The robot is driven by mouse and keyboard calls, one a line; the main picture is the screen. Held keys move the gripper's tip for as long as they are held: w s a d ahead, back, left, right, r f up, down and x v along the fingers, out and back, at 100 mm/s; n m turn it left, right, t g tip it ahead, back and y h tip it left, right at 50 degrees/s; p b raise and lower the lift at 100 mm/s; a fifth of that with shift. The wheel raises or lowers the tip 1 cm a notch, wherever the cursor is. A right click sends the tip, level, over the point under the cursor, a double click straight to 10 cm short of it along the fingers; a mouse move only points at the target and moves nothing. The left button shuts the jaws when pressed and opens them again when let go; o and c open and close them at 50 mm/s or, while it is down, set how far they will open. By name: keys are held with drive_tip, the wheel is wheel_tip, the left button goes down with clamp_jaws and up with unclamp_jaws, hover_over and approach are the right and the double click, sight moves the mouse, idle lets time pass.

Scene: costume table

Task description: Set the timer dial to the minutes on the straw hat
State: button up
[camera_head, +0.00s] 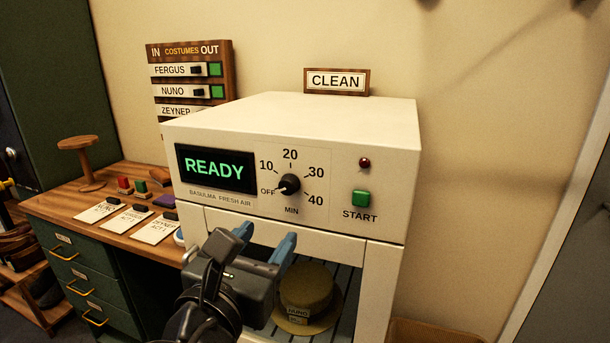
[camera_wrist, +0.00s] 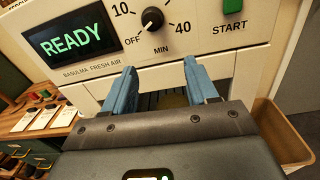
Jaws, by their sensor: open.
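The timer dial (camera_head: 289,184) is a black knob on the white cabinet's front panel, with OFF, 10, 20, 30, 40 and MIN around it. Its pointer is toward OFF. The dial also shows in the wrist view (camera_wrist: 152,19). The straw hat (camera_head: 306,291) sits on a slatted shelf inside the cabinet, below the panel. A small label on it bears writing too small to read in full. My gripper (camera_head: 264,240) is open and empty, with blue fingers in front of the cabinet opening, below the dial. In the wrist view the fingers (camera_wrist: 163,88) point toward the opening.
The display (camera_head: 214,168) reads READY. A green START button (camera_head: 361,197) and a dark red lamp (camera_head: 365,163) are right of the dial. A CLEAN sign (camera_head: 336,81) stands behind the cabinet top. A desk (camera_head: 60,203) with cards and a wooden stand is at left.

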sight(286, 186)
drive_tip(key=shift+h, duration=0.3)
drive_tip(key=w+r, duration=0.1)
drive_tip(key=w, duration=0.1)
drive_tip(key=w+d+r, duration=0.1)
drive_tip(key=w, duration=0.2)
drive_tip(key=w+d+r+p, duration=0.1)
drive_tip(key=w+r, duration=0.1)
drive_tip(key=shift+w, duration=0.25)
drive_tip(key=shift+c, duration=0.3)
drive_tip(key=c, duration=1)
